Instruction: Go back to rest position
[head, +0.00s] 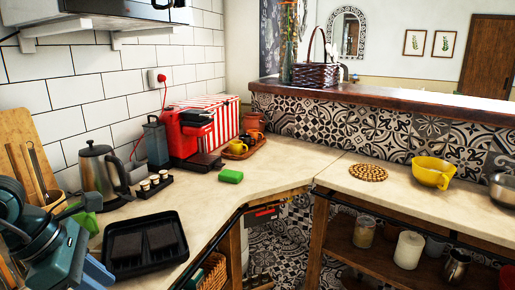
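My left gripper (92,244) is at the lower left, over the counter's left end and beside the black tray. Its green-tipped fingers are spread apart, with nothing seen between them. My teal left arm comes in from the left edge and hides part of the counter there. At the lower right edge a small teal piece shows that may be part of my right arm. The fingers of my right gripper do not show.
The black tray (122,268), steel kettle (98,170) and cutting board (22,135) crowd the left gripper. A red coffee machine (182,135) and green sponge (230,176) are farther back. The right counter holds a woven trivet (368,173) and yellow bowl (432,174). The middle counter is mostly clear.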

